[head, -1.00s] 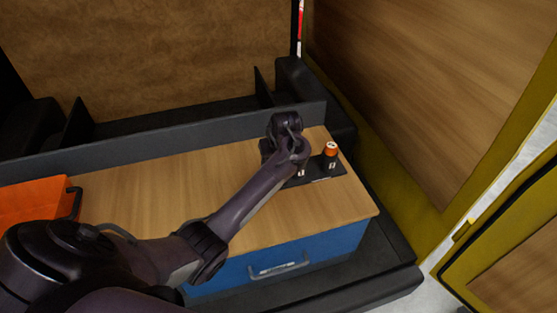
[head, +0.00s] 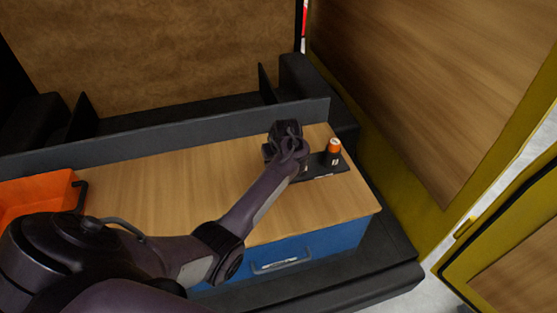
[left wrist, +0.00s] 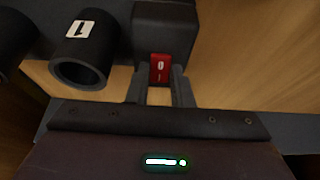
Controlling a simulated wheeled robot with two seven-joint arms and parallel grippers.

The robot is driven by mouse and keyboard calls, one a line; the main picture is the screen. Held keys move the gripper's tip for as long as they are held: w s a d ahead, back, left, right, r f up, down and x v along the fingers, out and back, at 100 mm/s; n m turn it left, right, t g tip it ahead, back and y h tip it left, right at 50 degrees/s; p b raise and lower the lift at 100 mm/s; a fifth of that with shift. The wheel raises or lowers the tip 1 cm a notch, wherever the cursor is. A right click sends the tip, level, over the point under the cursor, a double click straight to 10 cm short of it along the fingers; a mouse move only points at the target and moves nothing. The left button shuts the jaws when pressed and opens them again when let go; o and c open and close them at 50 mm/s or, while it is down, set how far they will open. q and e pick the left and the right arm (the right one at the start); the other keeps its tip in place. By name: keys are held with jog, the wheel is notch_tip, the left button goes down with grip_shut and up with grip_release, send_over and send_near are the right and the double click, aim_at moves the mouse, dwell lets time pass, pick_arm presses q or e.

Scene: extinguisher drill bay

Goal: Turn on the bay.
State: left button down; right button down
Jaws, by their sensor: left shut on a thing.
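A red rocker switch (left wrist: 160,68) marked 0 and I sits on the end of a black block (left wrist: 165,25) in the left wrist view. My left gripper (left wrist: 161,84) has a fingertip on either side of the switch and is shut on it. In the head view my left gripper (head: 285,148) is at the black holder strip (head: 328,168) on the wooden bench top and hides the switch there. My right gripper is not in view.
A black open tube (left wrist: 80,60) labelled 1 stands beside the block, with another at the left edge. An orange-topped cylinder (head: 333,147) stands on the strip, right of my gripper. An orange bin (head: 35,195) is at the left; a blue drawer (head: 310,250) is below the bench top.

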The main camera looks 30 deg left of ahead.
pick_arm(q)
jog(key=shift+w+a+r+g+h, duration=0.15)
jog(key=shift+w+a+g+h, duration=0.1)
jog(key=shift+g+h, duration=0.55)
jog(key=shift+h, duration=0.1)
jog(key=shift+a+g+h, duration=0.15)
jog(key=shift+g+h, duration=0.25)
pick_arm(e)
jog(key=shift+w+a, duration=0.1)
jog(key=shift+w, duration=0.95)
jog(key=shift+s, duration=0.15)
pick_arm(q)
jog(key=c, duration=1.3)
grip_release()
jog(key=shift+w, duration=0.1)
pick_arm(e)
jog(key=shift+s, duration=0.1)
